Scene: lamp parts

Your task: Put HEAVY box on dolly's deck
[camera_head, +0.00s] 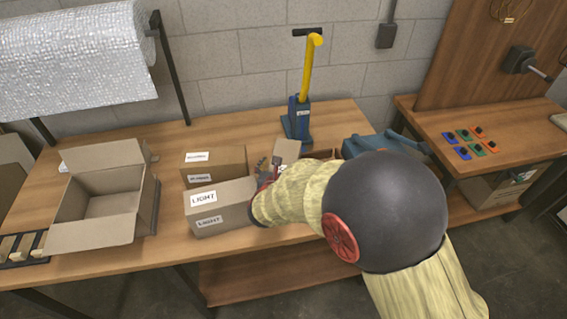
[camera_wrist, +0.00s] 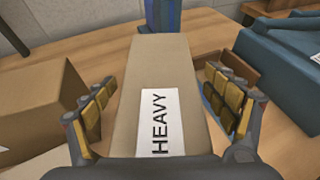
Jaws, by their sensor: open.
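The HEAVY box (camera_wrist: 155,70) is a tall tan carton with a white label reading HEAVY, in the middle of the wrist view. In the head view its tan top (camera_head: 287,150) shows just past my gripper (camera_head: 266,174), and my arm hides the rest. My gripper (camera_wrist: 160,82) is open, with one finger on each side of the box and a small gap seeming to remain at both sides. A blue stand with an upright yellow handle (camera_head: 301,112), likely the dolly, is at the back of the table; its blue part (camera_wrist: 166,16) shows behind the box. Its deck is mostly hidden.
A carton labelled LIGHT (camera_head: 222,208) and another labelled carton (camera_head: 214,166) stand left of my gripper. An open empty carton (camera_head: 100,200) is farther left. A blue case-like object (camera_wrist: 285,60) and a low open brown box (camera_wrist: 228,68) are close on the right.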

